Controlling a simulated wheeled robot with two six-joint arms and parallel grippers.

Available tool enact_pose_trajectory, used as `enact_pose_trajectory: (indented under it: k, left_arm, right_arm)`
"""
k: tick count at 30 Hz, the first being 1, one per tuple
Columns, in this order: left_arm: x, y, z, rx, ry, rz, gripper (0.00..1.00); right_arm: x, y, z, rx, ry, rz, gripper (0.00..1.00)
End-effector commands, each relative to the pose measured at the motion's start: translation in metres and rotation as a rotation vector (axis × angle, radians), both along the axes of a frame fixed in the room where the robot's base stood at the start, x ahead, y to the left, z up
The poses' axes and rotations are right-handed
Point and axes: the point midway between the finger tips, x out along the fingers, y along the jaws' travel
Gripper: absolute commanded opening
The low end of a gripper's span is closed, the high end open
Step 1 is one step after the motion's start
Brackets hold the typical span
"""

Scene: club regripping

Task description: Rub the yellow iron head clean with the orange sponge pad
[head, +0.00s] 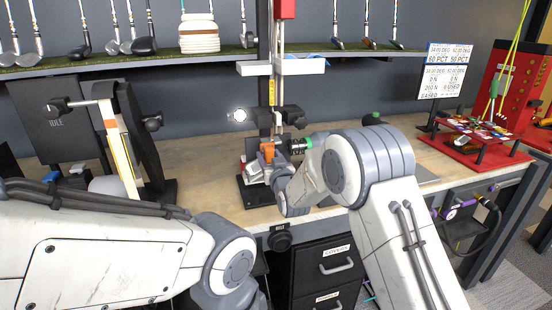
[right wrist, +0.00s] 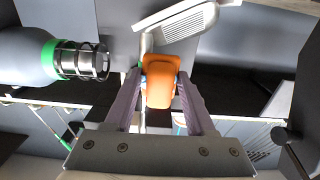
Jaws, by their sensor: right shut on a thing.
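My right gripper (head: 270,163) is at the middle of the bench, below the upright shaft. In the right wrist view, my right gripper (right wrist: 158,88) is shut on the orange sponge pad (right wrist: 160,82). The pad also shows as a small orange patch in the head view (head: 267,152). A pale grey, grooved iron head (right wrist: 182,21) is just above the pad in the right wrist view. Its neck comes down to the pad's top edge; I cannot tell if they touch. No clear yellow shows on it. My left gripper is out of view.
A green-and-grey cylinder (right wrist: 45,58) is close left of the pad in the right wrist view. A shelf (head: 120,62) with several clubs runs along the back. A red stand (head: 470,150) is on the bench's right. A black-framed device (head: 128,135) stands at left.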

Motion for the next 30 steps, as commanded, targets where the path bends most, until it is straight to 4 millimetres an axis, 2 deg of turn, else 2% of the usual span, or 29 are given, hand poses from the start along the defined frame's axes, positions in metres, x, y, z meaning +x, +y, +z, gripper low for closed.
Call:
enact_pose_trajectory:
  k: [10, 21, 30]
  left_arm:
    - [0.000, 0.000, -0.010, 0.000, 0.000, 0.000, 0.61]
    - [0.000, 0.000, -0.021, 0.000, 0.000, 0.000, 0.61]
    - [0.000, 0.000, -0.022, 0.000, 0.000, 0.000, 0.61]
  right_arm:
    - [0.002, 0.001, 0.000, 0.000, -0.001, -0.002, 0.11]
    - [0.014, -0.030, 0.000, 0.003, -0.001, -0.006, 0.11]
    - [0.017, -0.037, 0.002, 0.004, -0.003, -0.007, 0.11]
